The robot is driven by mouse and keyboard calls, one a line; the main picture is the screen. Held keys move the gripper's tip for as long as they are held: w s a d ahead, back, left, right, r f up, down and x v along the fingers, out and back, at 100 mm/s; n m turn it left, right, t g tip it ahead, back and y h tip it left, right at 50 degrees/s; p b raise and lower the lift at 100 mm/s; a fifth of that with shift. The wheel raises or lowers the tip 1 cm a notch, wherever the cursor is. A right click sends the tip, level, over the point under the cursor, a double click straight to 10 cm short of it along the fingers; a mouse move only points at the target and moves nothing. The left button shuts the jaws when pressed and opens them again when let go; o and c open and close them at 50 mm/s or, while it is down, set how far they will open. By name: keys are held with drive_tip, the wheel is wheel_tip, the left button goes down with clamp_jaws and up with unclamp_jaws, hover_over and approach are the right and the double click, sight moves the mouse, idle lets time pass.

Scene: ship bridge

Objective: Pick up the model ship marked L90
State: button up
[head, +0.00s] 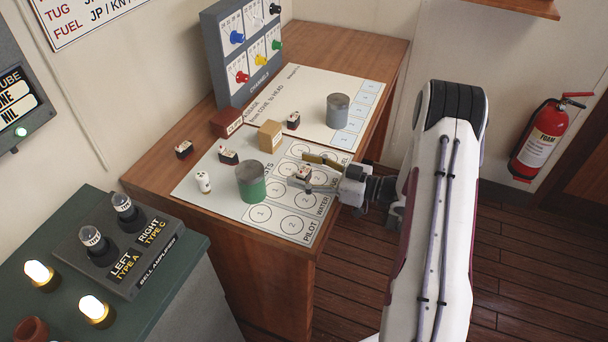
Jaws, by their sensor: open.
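Several small black-and-white model ships are in the head view. One ship (303,174) is at my gripper, over the circles of the white chart. Others are a ship (228,156) at the chart's upper left, a ship (293,121) near the back sheet and a ship (184,149) on bare wood at the left. Their markings are too small to read, so I cannot tell which is L90. My gripper (309,171) is open, reaching in from the right, with its fingers on either side of the nearest ship. I cannot tell whether they touch it.
A green-and-grey cylinder (251,182) stands left of my gripper. A grey cylinder (337,110), a tan block (270,136), a red-brown block (227,122) and a white cylinder (203,182) stand around. A grey knob panel (240,55) rises behind. The chart's front circles are clear.

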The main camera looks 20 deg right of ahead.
sight(304, 171)
drive_tip(key=c, duration=1.1)
drive_tip(key=shift+r, duration=0.2)
drive_tip(key=shift+r, duration=4.8)
